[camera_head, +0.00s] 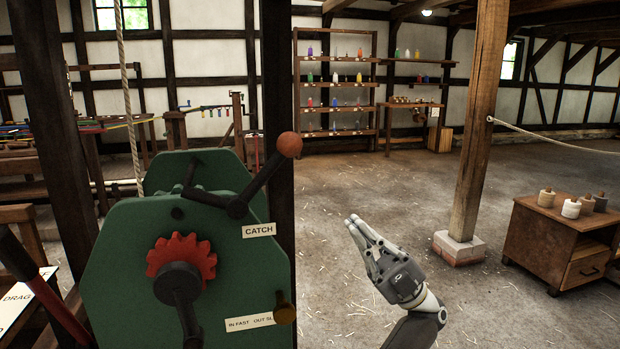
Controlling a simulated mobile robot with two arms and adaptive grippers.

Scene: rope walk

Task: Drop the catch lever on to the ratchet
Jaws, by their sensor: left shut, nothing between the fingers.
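The catch lever (262,180) is a dark bar with a red-brown ball knob at its upper right end. It pivots on the front of a green winch housing (120,260). Its handle slants up to the right, and its dark pawl arm (205,196) reaches left from the pivot. The red toothed ratchet (181,255) sits below, with a visible gap between its teeth and the pawl arm. My left gripper (354,220) is shut and empty, right of the housing and lower than the knob, apart from the lever. My right gripper is not in view.
A CATCH label (258,231) sits below the pivot. A dark post (272,100) stands behind. Open floor (350,180) lies right, before a wooden post (478,120) and cabinet (560,240).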

